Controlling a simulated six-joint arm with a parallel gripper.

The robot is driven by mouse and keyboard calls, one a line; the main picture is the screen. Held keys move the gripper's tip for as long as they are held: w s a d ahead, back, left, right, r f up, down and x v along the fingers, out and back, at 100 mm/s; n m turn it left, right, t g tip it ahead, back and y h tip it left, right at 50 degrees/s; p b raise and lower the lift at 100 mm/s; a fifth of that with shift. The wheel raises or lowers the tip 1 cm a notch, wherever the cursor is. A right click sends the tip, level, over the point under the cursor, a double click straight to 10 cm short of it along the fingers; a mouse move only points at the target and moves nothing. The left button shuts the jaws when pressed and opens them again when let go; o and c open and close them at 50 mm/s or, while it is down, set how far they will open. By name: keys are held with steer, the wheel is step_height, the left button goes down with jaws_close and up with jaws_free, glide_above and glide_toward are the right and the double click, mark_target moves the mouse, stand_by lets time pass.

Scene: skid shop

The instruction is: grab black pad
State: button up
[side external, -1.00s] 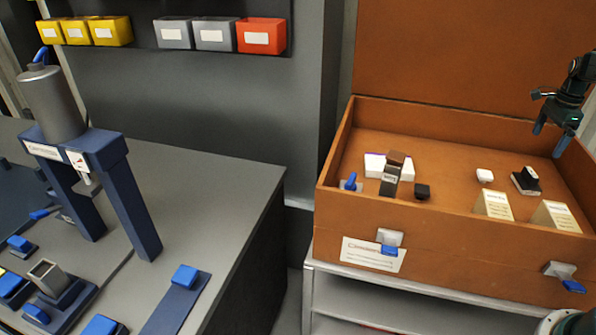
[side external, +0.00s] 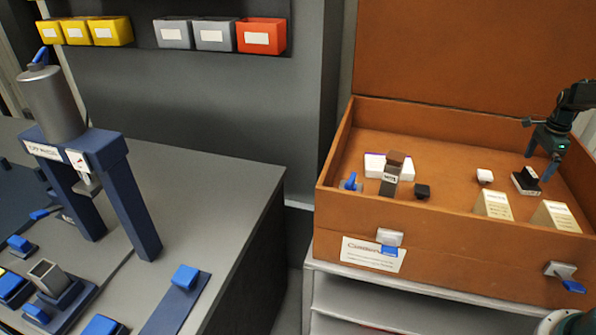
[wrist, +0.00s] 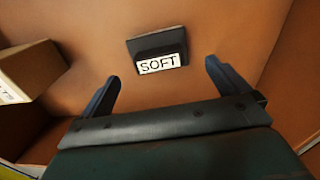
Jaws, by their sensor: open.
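A black pad (side external: 526,181) with a white-labelled side lies on the floor of the brown case, at its right. In the wrist view the black pad (wrist: 157,47) shows a white label reading "SOFT". My gripper (side external: 541,164) is above and beside the pad, fingers pointing down. In the wrist view my gripper (wrist: 163,75) is open and empty, and the pad appears ahead, between the lines of the two fingertips. No contact with the pad is visible.
The brown case (side external: 340,150) has raised walls and an open lid. Inside are a dark upright block (side external: 389,183), a small black cube (side external: 422,191), a white piece (side external: 485,176) and two cream cards (side external: 494,205). A grey bench (side external: 230,180) stands left.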

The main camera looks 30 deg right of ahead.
mark_target(532, 172)
steer(key=shift+f, duration=0.5)
steer(key=shift+f, duration=0.15)
steer(key=shift+a+f, duration=0.15)
steer(key=shift+f, duration=2.3)
steer(key=c, duration=0.9)
steer(key=shift+r, duration=0.2)
step_height(532, 172, up, 20)
steer(key=shift+f, duration=0.15)
